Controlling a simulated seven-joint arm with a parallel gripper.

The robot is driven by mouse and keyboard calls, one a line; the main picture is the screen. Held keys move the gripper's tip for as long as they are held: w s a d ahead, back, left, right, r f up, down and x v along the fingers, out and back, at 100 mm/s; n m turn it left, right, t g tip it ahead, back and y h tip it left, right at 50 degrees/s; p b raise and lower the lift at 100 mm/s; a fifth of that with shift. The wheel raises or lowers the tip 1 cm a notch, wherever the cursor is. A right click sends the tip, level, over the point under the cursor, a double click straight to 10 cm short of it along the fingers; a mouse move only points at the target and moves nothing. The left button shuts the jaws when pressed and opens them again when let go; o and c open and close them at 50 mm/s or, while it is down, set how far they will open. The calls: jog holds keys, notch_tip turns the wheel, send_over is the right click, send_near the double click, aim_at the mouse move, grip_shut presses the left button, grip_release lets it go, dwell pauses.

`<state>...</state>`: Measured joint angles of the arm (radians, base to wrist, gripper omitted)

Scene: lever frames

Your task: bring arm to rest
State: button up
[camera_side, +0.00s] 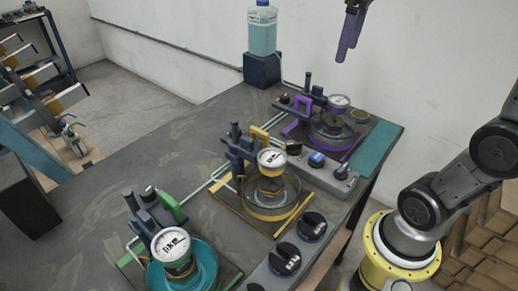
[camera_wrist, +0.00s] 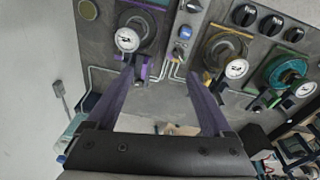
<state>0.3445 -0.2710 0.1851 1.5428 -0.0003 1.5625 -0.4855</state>
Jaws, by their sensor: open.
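My gripper (camera_side: 347,42) hangs at the top of the side view, high above the far end of the table. Its purple fingers also show in the wrist view (camera_wrist: 160,80), spread apart with nothing between them. Three lever stations stand below it on the dark table (camera_side: 130,150): a purple frame (camera_side: 297,124), a yellow frame (camera_side: 239,160) and a green frame (camera_side: 172,207). Each has a round gauge beside it. My gripper looks apart from all of them. Most of my arm above the fingers is out of the side view.
A bottle of blue-green liquid (camera_side: 262,32) stands on a dark block (camera_side: 262,69) at the table's back edge. Black knobs (camera_side: 311,226) sit on a grey panel along the near edge. A shelf rack (camera_side: 38,75) stands at the far left. The table's left part is bare.

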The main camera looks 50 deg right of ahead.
jog(key=s+a+f+t, duration=0.3)
jog(key=s+a+f, duration=0.6)
jog(key=f, duration=0.4)
jog(key=shift+s+a+f+m+t, duration=0.2)
jog(key=shift+s+m+t, duration=0.2)
jog(key=shift+s, duration=0.3)
jog(key=shift+o, duration=0.9)
jog(key=shift+w+f+m, duration=0.25)
jog(key=shift+w+m, duration=0.05)
jog(key=shift+o, duration=0.3)
jog(key=shift+w+r, duration=0.15)
jog(key=shift+w, duration=0.05)
jog(key=w+d+r+m+g, duration=0.1)
jog(key=w+d+r+m, duration=0.15)
jog(key=r+m, duration=0.4)
jog(key=w+d+r+m+g, duration=0.2)
jog(key=w+r+m, duration=0.1)
jog(key=r+m, duration=0.3)
jog(key=w+d+r+m+g, duration=0.1)
jog(key=w+d+r+m, duration=0.35)
jog(key=d, duration=0.25)
jog(key=w+d+f+m+g, duration=0.1)
jog(key=w+d+f, duration=0.2)
jog(key=d, duration=0.3)
jog(key=f, duration=0.9)
jog(key=shift+s+d+f, duration=0.1)
jog(key=shift+s+d, duration=0.05)
jog(key=shift+s, duration=0.1)
